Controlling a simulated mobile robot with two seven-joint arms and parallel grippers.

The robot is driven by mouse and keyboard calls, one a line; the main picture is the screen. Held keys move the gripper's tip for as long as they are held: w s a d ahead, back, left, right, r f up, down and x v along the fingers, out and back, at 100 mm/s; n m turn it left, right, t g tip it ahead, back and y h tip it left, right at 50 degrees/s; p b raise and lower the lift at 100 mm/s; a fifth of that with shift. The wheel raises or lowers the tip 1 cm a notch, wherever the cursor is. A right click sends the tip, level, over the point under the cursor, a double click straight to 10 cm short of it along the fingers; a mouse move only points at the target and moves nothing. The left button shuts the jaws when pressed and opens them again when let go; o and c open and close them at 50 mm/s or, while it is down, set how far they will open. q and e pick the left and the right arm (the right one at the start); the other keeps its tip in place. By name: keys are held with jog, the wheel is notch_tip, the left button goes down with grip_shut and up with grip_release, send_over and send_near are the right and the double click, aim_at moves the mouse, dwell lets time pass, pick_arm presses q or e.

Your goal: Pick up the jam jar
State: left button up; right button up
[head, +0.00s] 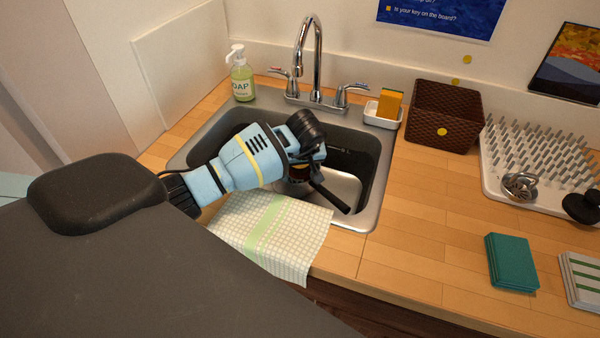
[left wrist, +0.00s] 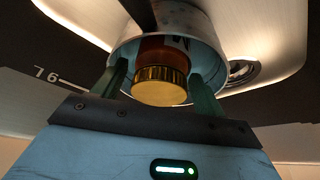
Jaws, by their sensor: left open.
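The jam jar (left wrist: 160,87) shows in the left wrist view with its gold lid toward the camera and a red-orange side with part of a dark letter. It sits inside a round grey pot-like container (left wrist: 194,22), from which a dark bar runs upward in the picture. In the head view only a small orange-brown patch of the jar (head: 299,173) shows under my gripper in the sink. My left gripper (head: 308,163) is open, its two green-grey fingers on either side of the lid. I cannot tell whether they touch the jar. My right gripper is not in view.
The steel sink (head: 370,190) surrounds the gripper, with a faucet (head: 318,60) behind. A soap bottle (head: 241,75), sponge dish (head: 382,113), brown basket (head: 445,112) and drying rack (head: 535,155) stand around it. A checked towel (head: 270,235) hangs over the front edge. The counter right of the sink is partly clear.

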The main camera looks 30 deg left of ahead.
pick_arm(q)
jog(key=shift+c, duration=0.3)
jog(key=shift+w, duration=0.1)
jog(key=c, duration=1.2)
notch_tip(320, 180, up, 10)
jog(key=shift+r, duration=0.1)
jog(key=o, duration=1)
jog(key=c, duration=1)
